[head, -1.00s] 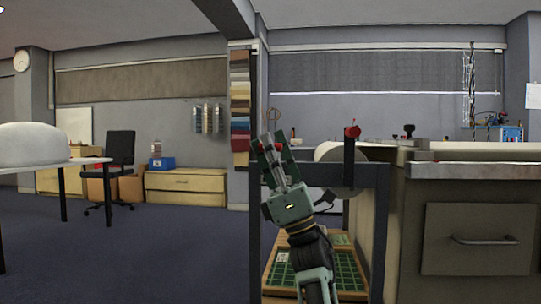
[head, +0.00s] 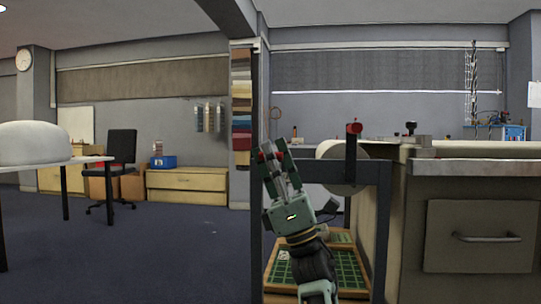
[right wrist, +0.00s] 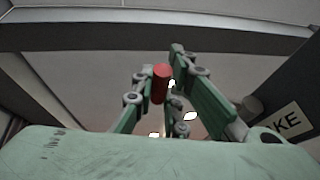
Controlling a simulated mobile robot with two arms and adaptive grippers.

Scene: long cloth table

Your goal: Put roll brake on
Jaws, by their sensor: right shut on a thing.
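My right gripper (head: 272,148) stands upright at the left end of the dark frame beside the table. It is shut on a red cylindrical handle (right wrist: 160,83), which shows between the fingers in the right wrist view. A label whose visible letters read "KE" (right wrist: 287,122) is on a dark plate at the right of that view. In the head view only bits of red show at the fingers. The white roll (head: 330,150) hangs at the table's end, behind a dark upright with a red knob (head: 354,128) on top. My left gripper is out of view.
The long table (head: 480,168) with a drawer (head: 478,235) fills the right side. Green gridded trays (head: 348,272) lie low under the frame. A white table (head: 35,165) and a black chair (head: 122,150) stand at the far left. The floor between is open.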

